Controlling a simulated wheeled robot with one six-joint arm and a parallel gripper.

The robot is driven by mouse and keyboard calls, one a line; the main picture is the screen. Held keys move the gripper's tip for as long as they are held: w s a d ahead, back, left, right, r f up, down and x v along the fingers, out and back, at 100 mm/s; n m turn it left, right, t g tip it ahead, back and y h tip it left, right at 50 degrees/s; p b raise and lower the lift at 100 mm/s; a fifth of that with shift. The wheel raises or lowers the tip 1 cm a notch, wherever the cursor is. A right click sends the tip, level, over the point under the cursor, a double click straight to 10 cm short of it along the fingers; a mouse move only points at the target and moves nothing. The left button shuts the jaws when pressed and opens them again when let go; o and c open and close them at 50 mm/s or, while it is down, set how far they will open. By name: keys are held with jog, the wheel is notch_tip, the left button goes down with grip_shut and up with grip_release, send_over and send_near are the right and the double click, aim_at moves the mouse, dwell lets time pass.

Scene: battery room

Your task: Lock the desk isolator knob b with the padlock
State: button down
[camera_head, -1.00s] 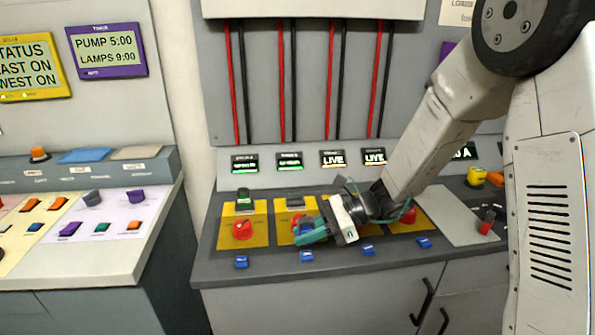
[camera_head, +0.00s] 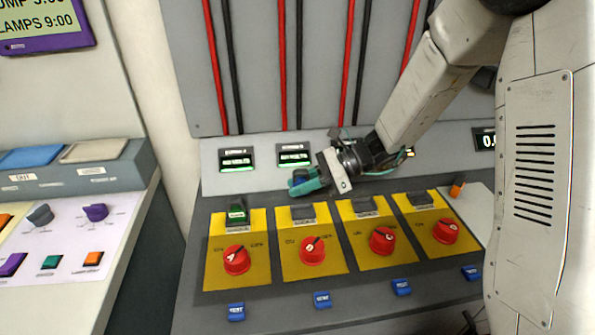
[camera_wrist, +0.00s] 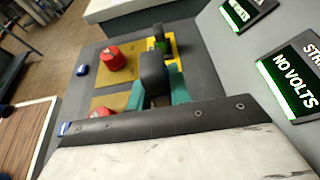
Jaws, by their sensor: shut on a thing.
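Knob b (camera_head: 312,250) is a red round knob on a yellow plate, second from the left, with a grey block (camera_head: 302,213) behind it. My gripper (camera_head: 306,183) has teal fingers and is above and behind that block, apart from the knob. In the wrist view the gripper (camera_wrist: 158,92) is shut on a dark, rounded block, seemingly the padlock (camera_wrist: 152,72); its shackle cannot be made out. The head view does not show the padlock clearly. In the wrist view a red knob (camera_wrist: 100,112) close to the gripper appears to be knob b.
Knob A (camera_head: 236,259) has a green piece (camera_head: 237,212) behind it. Two more red knobs (camera_head: 382,240) (camera_head: 446,230) are to the right. A screen (camera_wrist: 291,79) reading NO VOLTS stands close on the right in the wrist view.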

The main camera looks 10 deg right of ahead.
aim_at(303, 213)
jog(key=shift+w+d+f, duration=0.1)
jog(key=shift+w+f, duration=0.05)
jog(key=shift+f, duration=2.7)
jog(key=shift+d, duration=0.15)
jog(key=shift+f, duration=0.45)
jog(key=c, duration=1.6)
grip_release()
jog(key=shift+o, duration=0.2)
jog(key=shift+v, duration=5.5)
